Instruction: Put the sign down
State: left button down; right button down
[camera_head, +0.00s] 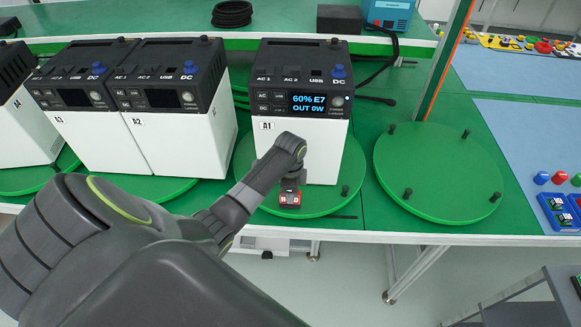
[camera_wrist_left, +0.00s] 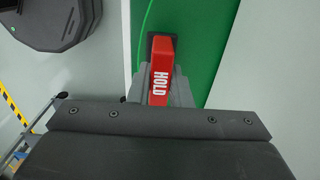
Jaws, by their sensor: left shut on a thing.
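The sign is a small red block with white "HOLD" lettering (camera_wrist_left: 160,85) in the left wrist view. It also shows as a small red piece (camera_head: 289,199) in the head view, over the front part of the green turntable (camera_head: 325,205) that bears unit A1. My left gripper (camera_head: 290,184) is shut on the sign, just in front of unit A1 (camera_head: 315,150). I cannot tell whether the sign touches the turntable. Unit A1 is white with a black top and a lit display reading "60% E7, OUT 0W". My right gripper is not in view.
Units A2 (camera_head: 170,145) and A3 (camera_head: 90,145) stand to the left with dark displays. An empty green turntable (camera_head: 440,165) with several black pegs lies to the right. A green-and-orange post (camera_head: 447,60) rises behind it. Black cable (camera_head: 375,65) lies behind A1.

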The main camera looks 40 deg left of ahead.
pick_arm(q)
jog(key=shift+f, duration=0.65)
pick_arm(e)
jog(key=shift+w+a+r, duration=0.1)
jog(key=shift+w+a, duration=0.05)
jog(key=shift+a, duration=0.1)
pick_arm(q)
jog(key=shift+f, duration=0.15)
jog(key=c, duration=1.3)
grip_release()
notch_tip(320, 180, up, 12)
jog(key=shift+r+b, duration=0.2)
jog(key=shift+b, duration=0.35)
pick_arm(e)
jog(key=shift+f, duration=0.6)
